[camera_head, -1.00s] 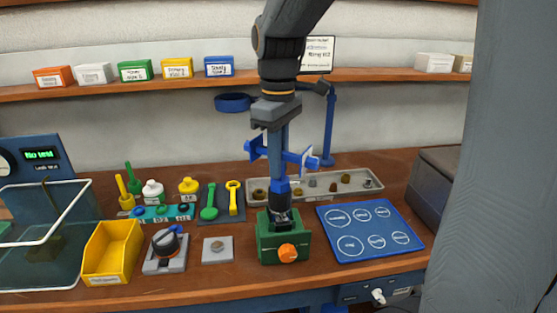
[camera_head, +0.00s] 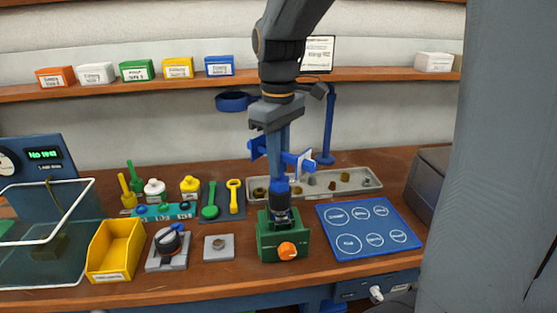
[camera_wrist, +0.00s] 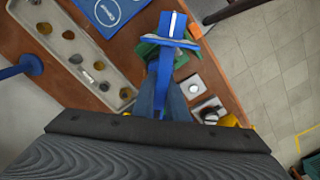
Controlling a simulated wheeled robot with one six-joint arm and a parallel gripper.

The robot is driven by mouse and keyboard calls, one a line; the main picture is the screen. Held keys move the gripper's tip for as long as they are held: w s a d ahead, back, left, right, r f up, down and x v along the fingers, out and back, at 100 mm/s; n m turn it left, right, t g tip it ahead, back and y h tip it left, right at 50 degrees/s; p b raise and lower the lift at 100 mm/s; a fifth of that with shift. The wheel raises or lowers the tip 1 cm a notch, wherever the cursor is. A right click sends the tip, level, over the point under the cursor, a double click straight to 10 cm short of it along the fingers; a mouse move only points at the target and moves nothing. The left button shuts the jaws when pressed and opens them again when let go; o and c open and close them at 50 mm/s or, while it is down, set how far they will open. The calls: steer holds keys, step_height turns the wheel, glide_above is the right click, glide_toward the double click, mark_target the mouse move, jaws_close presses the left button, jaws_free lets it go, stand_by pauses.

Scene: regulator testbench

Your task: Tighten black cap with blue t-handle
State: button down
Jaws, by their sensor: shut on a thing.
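My gripper (camera_head: 279,148) points straight down over the green vise (camera_head: 283,242) and is shut on the blue t-handle (camera_head: 281,189). The handle is upright, and its lower end meets the dark part in the top of the vise. The black cap is not clearly visible there; the handle's dark lower end seems to cover it. In the wrist view the blue t-handle (camera_wrist: 172,28) lies ahead of the jaws, with the green vise partly hidden behind it.
A blue mat with circles (camera_head: 369,229) lies right of the vise. A grey parts tray (camera_head: 325,184) lies behind it. A small grey plate (camera_head: 218,248), a fixture with a black knob (camera_head: 168,246) and a yellow bin (camera_head: 115,248) stand to the left.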

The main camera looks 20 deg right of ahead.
steer(key=shift+d+m+p, duration=0.15)
steer(key=shift+m+p, duration=2.45)
steer(key=shift+m, duration=0.7)
stand_by(0.8)
steer(key=shift+m+p, duration=1.45)
steer(key=shift+m, duration=0.35)
stand_by(0.4)
steer(key=shift+d+m+p, duration=0.1)
steer(key=shift+m+p, duration=0.95)
steer(key=shift+m, duration=0.65)
